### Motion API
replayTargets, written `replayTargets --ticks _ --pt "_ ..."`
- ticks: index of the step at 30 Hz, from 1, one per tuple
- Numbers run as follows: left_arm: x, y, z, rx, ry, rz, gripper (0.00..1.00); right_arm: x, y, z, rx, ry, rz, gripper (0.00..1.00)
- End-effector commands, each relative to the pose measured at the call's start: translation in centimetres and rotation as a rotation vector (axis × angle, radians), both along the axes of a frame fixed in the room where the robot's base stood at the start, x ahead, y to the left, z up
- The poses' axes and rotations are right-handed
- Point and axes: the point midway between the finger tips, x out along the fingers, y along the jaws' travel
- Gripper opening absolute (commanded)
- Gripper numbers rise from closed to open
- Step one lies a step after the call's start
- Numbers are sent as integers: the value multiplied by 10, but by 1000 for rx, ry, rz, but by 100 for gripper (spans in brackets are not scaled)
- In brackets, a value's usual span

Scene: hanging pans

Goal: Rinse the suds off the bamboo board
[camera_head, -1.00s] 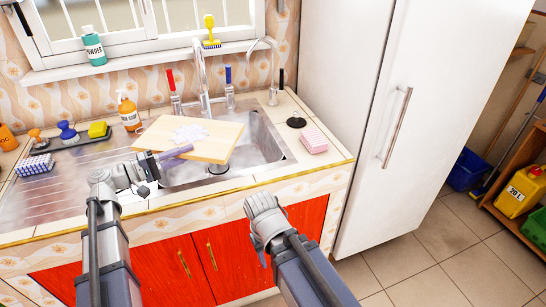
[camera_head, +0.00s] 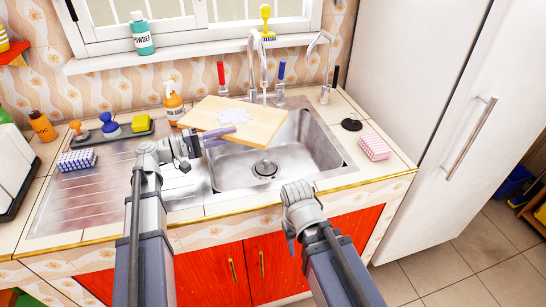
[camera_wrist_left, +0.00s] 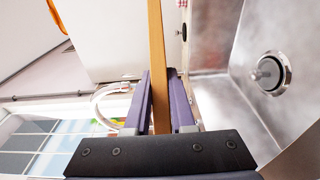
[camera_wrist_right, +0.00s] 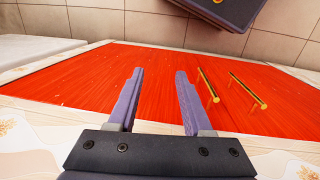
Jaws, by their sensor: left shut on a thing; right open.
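The bamboo board (camera_head: 258,129) is held tilted above the left part of the sink, with a patch of white suds (camera_head: 233,117) on its upper face. My left gripper (camera_head: 222,134) is shut on the board's near left edge; the left wrist view shows the board edge-on (camera_wrist_left: 157,60) between the purple fingers (camera_wrist_left: 158,105). The steel sink basin (camera_head: 318,150) with its drain (camera_head: 265,169) is empty below and right of the board. The tall faucet (camera_head: 253,65) stands behind the board. My right gripper (camera_wrist_right: 155,100) is open and empty, in front of the red cabinet doors.
Red-handled (camera_head: 221,75) and blue-handled (camera_head: 281,72) taps flank the faucet. A soap bottle (camera_head: 174,103) stands behind the board's left corner. A pink sponge (camera_head: 373,147) and black stopper (camera_head: 351,124) lie right of the sink. The drainboard (camera_head: 95,190) at left is mostly clear.

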Motion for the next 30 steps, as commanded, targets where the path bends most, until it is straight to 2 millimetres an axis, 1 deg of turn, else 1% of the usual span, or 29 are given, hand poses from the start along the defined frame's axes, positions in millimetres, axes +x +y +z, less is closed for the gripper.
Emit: replayTargets --ticks 4,5,7,8,11,12,14,15,18,21,25,30 --pt "-3 -6 1 -2 -2 -6 0 -1 0 0 0 0 0 50" --pt "-5 -11 1 -2 -2 -9 0 -1 0 0 0 0 0 50" --pt "-13 -26 0 -2 -2 -19 0 -1 0 0 0 0 0 50" --pt "-17 -34 0 -2 -2 -24 0 0 0 0 0 0 0 50" --pt "-35 -70 0 -2 -2 -47 0 0 0 -1 0 0 0 50" --pt "-44 -85 0 -2 -2 -58 0 0 0 -1 0 0 0 50" --pt "-57 -107 -1 -2 -2 -72 0 0 0 -2 0 0 0 50" --pt "-66 -121 -1 -2 -2 -83 0 0 0 -2 0 0 0 50" --pt "-87 -151 -1 -3 -2 -104 0 0 0 -2 0 0 0 50" --pt "-105 -174 -2 -3 -2 -121 0 0 0 -3 0 0 0 50" --pt "-120 -191 -2 -3 -2 -134 0 0 0 -3 0 0 0 50" --pt "-125 -198 -2 -3 -2 -138 0 0 0 -3 0 0 0 50"
